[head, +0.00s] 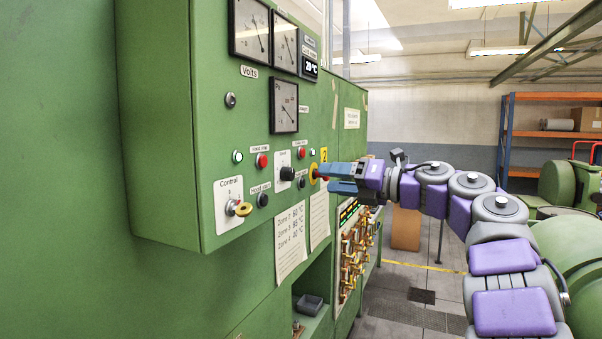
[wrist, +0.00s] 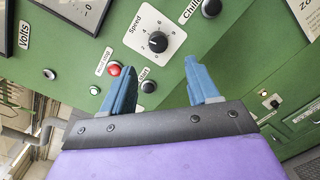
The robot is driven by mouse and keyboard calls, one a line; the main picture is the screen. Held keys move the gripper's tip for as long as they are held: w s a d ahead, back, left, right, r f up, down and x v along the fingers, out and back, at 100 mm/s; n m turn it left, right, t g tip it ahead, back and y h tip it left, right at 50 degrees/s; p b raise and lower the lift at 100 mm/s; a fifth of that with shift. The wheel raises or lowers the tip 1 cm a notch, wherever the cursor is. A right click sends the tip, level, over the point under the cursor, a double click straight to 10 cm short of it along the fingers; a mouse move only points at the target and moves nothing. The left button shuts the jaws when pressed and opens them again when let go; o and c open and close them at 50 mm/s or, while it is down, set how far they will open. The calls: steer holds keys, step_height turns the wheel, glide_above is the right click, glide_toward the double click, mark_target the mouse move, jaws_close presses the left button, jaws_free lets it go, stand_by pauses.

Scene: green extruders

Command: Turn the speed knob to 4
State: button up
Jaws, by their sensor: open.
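The speed knob (head: 287,173) is a round black dial on a white plate (head: 284,157) on the green panel. In the wrist view the knob (wrist: 158,42) sits at the top centre, with numbers around it and the word Speed on its plate. I cannot make out which number it points to. My gripper (head: 328,178) is to the right of the knob in the head view, with its blue fingers apart and pointing at the panel. In the wrist view my gripper (wrist: 160,68) has nothing between its fingertips, and the knob shows just beyond the gap, untouched.
A yellow-ringed red button (head: 313,173) is close to my fingers. A red button (head: 262,160), a black button (head: 263,200) and a control switch with a yellow handle (head: 240,208) are further left. Gauges (head: 284,105) are above. Brass valves (head: 352,265) stand below right.

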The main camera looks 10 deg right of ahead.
mark_target(292, 175)
steer(key=p+x, duration=0.2)
steer(key=x, duration=0.6)
steer(key=shift+s+a+r, duration=0.1)
steer(key=shift+s+a, duration=0.05)
steer(key=shift+w+a, duration=0.3)
steer(key=shift+w, duration=0.25)
steer(key=shift+d, duration=0.1)
steer(key=shift+s, duration=0.1)
steer(key=c, duration=1)
steer(key=shift+c, duration=0.2)
